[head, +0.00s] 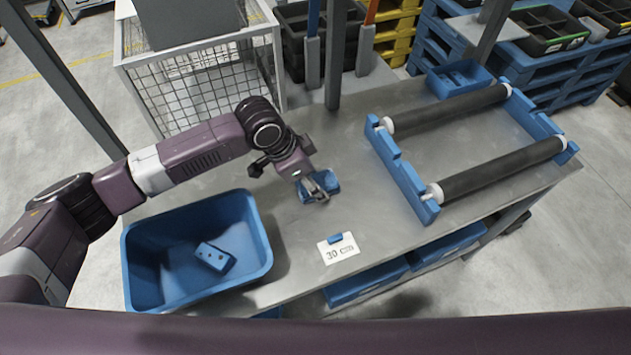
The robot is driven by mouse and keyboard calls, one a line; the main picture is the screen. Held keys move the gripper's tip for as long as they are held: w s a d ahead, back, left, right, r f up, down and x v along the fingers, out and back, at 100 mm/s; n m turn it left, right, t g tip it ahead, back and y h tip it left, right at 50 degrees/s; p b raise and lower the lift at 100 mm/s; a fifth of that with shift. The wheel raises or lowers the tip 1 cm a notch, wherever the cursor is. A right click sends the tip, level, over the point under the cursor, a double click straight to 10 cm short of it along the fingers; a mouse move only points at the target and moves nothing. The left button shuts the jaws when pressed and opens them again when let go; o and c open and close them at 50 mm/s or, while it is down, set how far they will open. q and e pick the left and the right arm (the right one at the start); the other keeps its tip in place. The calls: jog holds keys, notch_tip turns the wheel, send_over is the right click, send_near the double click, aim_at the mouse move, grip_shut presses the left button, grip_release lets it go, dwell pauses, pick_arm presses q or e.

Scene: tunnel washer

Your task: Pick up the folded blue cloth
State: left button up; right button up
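The folded blue cloth (332,181) is a small blue bundle on the grey metal table, right of the blue bin. My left gripper (318,194) is right at it, pointing down, with its fingers over the cloth and partly hiding it. I cannot tell whether the fingers are closed on the cloth or only around it, nor whether it is lifted off the table. My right gripper is not in view.
A blue bin (262,250) with a small blue piece (213,257) inside stands at the left. A card marked 30 (338,249) lies in front. A blue rack with two dark rollers (495,170) fills the right. A wire cage (195,85) stands behind.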

pick_arm(q)
notch_tip(320, 180, up, 20)
jog(key=b, duration=0.1)
jog(key=shift+r, duration=0.25)
jog(key=o, duration=0.5)
jog(key=c, duration=0.4)
